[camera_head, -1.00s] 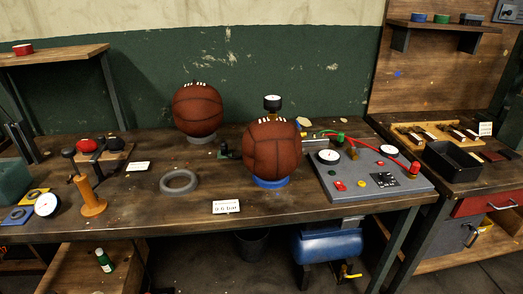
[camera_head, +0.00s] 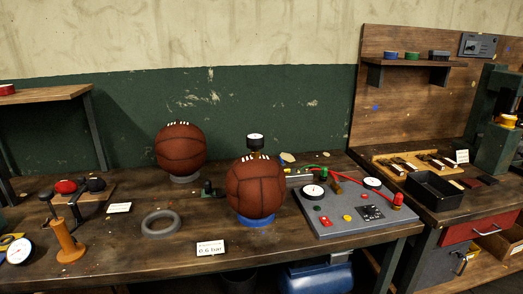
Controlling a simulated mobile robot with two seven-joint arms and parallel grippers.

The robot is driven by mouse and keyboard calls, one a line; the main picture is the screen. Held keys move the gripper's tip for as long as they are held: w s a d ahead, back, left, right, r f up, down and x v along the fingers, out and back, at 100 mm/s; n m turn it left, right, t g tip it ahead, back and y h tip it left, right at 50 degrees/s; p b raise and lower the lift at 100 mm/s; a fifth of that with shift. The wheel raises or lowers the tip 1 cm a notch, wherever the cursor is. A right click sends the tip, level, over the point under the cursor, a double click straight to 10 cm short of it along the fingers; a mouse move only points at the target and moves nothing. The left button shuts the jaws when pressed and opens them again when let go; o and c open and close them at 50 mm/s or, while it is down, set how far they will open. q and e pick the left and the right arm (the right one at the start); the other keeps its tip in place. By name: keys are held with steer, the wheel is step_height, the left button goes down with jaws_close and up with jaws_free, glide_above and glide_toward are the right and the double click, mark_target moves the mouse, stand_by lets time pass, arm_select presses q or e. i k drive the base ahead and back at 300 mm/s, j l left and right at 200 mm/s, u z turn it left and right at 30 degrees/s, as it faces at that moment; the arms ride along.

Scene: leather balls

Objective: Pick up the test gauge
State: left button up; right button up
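Several round white dial gauges are in view, and I cannot tell by label which is the test gauge. One black-rimmed gauge (camera_head: 255,139) stands upright on a brass fitting just behind the front leather ball (camera_head: 256,190), which hides its lower part. Another white-faced gauge (camera_head: 18,251) lies at the bench's far left, beside a wooden-handled tool (camera_head: 66,240). Two more dials, the left dial (camera_head: 314,191) and the right dial (camera_head: 372,183), are on the grey control panel (camera_head: 350,225). Neither of my grippers is in view.
The front ball sits on a blue ring (camera_head: 257,221). A second ball (camera_head: 180,150) rests on a grey ring behind it. A loose grey ring (camera_head: 161,224) and a card (camera_head: 210,248) lie on the workbench (camera_head: 130,265). A black tray (camera_head: 434,190) stands right.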

mark_target(255, 142)
steer(key=i+l+u, duration=0.15)
steer(key=i, duration=0.25)
steer(key=i+l+u, duration=0.1)
steer(key=i+l, duration=0.15)
steer(key=i, duration=0.15)
steer(key=i+l+u, duration=0.15)
steer(key=i, duration=0.25)
steer(key=k+j+u, duration=0.1)
steer(key=u, duration=0.4)
steer(key=j+z, duration=0.8)
steer(key=z, duration=0.15)
